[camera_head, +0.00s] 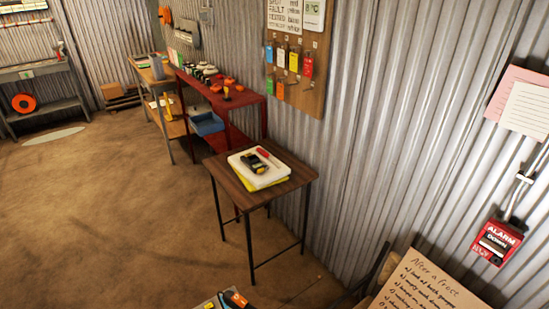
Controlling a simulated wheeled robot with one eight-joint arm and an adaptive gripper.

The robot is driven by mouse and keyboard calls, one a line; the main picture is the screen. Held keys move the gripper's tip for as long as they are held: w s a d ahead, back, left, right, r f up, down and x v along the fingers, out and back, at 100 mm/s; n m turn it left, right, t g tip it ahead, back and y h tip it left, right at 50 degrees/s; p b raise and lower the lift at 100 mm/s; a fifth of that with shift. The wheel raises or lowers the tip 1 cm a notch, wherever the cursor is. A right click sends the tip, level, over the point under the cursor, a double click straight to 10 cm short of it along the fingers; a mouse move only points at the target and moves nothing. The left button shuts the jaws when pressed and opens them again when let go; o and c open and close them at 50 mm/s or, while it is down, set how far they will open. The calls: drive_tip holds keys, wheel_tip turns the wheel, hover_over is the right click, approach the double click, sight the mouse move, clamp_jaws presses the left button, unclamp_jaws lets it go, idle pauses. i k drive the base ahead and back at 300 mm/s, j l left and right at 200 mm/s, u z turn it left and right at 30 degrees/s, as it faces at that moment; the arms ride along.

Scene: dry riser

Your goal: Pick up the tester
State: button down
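A dark handheld device with a yellowish edge (254,163), which looks like the tester, lies on a white pad or folder (271,176) on a small wooden side table (296,179). A red pen or marker (268,157) lies beside it to the right. Something yellow (262,187) shows under the white pad. My gripper is not in view.
The table has thin black legs (250,240) and stands close to the corrugated wall. A red bench (235,101) with loose items stands behind it. At the bottom edge, an orange and black item (237,299) is partly cut off. Brown floor (110,210) is clear at left.

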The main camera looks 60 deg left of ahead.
sight(253, 162)
drive_tip(key=u, duration=2.6)
drive_tip(key=j+u, duration=0.15)
drive_tip(key=u, duration=0.2)
drive_tip(key=j+u, duration=0.15)
drive_tip(key=u, duration=0.2)
drive_tip(key=j+u, duration=0.15)
drive_tip(key=u, duration=0.25)
drive_tip(key=i+j+u, duration=0.25)
drive_tip(key=i+j, duration=0.35)
drive_tip(key=j, duration=0.25)
drive_tip(key=i+j+u, duration=0.2)
drive_tip(key=i+j, duration=0.5)
drive_tip(key=i+z, duration=0.3)
drive_tip(key=i, duration=0.35)
drive_tip(key=i+z, duration=0.25)
drive_tip(key=i, duration=0.4)
drive_tip(key=i+j+z, duration=0.3)
drive_tip(key=i, duration=0.3)
drive_tip(key=i+l+z, duration=0.25)
drive_tip(key=i+z, duration=1.2)
drive_tip(key=i+j+z, duration=0.25)
drive_tip(key=z, duration=0.2)
drive_tip(key=i+z, duration=0.3)
drive_tip(key=i, duration=0.25)
drive_tip(key=i+j+z, duration=0.1)
drive_tip(key=i+z, duration=0.15)
drive_tip(key=i, duration=0.3)
drive_tip(key=i+j+z, duration=0.3)
drive_tip(key=i, duration=0.25)
drive_tip(key=l, duration=0.1)
